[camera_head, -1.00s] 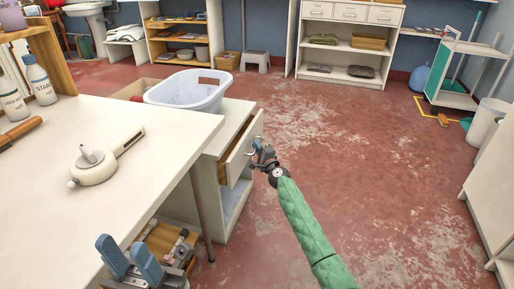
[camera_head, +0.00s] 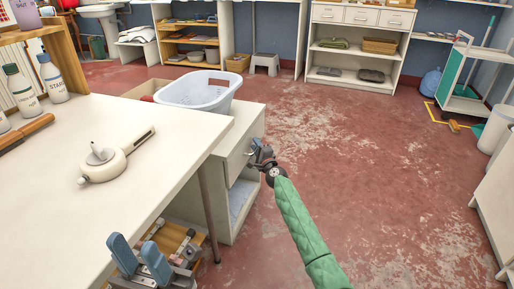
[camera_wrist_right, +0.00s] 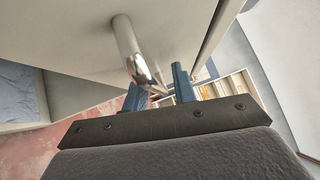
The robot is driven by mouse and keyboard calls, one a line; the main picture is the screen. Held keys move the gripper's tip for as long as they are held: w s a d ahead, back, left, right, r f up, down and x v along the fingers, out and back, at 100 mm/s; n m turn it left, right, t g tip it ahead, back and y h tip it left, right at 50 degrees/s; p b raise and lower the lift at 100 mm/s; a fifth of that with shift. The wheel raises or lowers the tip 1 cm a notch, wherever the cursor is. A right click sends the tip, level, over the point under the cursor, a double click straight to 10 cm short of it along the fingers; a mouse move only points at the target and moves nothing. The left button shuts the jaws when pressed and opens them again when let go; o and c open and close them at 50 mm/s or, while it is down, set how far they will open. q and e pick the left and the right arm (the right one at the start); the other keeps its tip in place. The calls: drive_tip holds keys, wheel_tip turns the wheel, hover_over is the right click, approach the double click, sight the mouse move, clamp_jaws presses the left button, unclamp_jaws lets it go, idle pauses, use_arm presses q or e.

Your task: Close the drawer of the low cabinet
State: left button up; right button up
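The low cabinet (camera_head: 238,122) is a pale unit beside the large table. Its drawer front (camera_head: 239,157) sits about flush with the cabinet; no drawer interior shows in the head view, and a small leftover gap cannot be ruled out. My right gripper (camera_head: 262,152) is at the drawer front, by its handle. In the right wrist view, the shiny bar handle (camera_wrist_right: 135,52) reaches down to my blue fingertips (camera_wrist_right: 162,85), which stand apart; a firm grip on it is not visible. My left gripper (camera_head: 137,256) is open and empty beside the table's front edge.
A white laundry basket (camera_head: 198,92) stands on the low cabinet. The table (camera_head: 130,190) carries bottles and a cream device (camera_head: 103,163); its leg (camera_head: 209,215) stands close to the cabinet. The red floor (camera_head: 370,190) to the right is clear.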

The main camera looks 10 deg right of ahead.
drive_tip(key=shift+a+f, duration=0.15)
drive_tip(key=shift+f, duration=0.1)
drive_tip(key=shift+s+f+p, duration=0.1)
drive_tip(key=shift+s+p, duration=0.2)
drive_tip(key=shift+s, duration=0.3)
drive_tip(key=r+p+v, duration=0.1)
drive_tip(key=v, duration=0.5)
drive_tip(key=shift+s+d+f, duration=0.25)
drive_tip(key=shift+d+f, duration=0.05)
